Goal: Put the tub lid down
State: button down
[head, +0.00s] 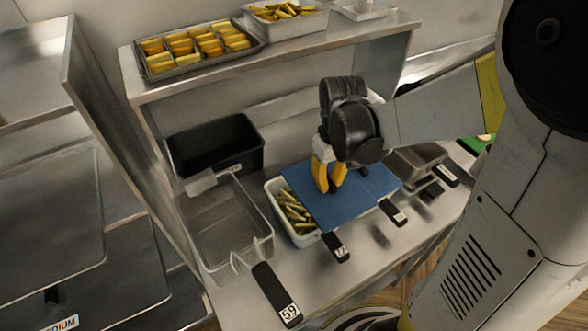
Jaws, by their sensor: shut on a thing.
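A flat blue tub lid (343,205) is held roughly level above the counter by my gripper (331,187). The yellow fingers are shut on it near its middle, and my wrist hides part of its far side. Its left part overlaps a white tub of pale green and yellow sticks (293,213) in the picture. I cannot tell whether the lid touches the tub's rim.
An empty wire fry basket (228,226) with a black handle stands left of the tub. A black bin (215,147) stands behind it. More baskets (416,160) lie to the right. The shelf above (290,58) holds a tray of yellow food (196,48).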

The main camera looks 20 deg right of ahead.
aim_at(306, 181)
jog(key=w+a+f, duration=0.2)
jog(key=a, duration=0.1)
jog(key=w+a+f+b, duration=0.1)
jog(key=shift+w+a+f, duration=0.25)
jog(key=shift+a+f, duration=0.05)
jog(key=shift+a, duration=0.1)
jog(key=shift+f+b, duration=0.5)
jog(key=shift+f, duration=1.35)
jog(key=shift+f, duration=0.1)
jog(key=c, duration=1.5)
grip_release()
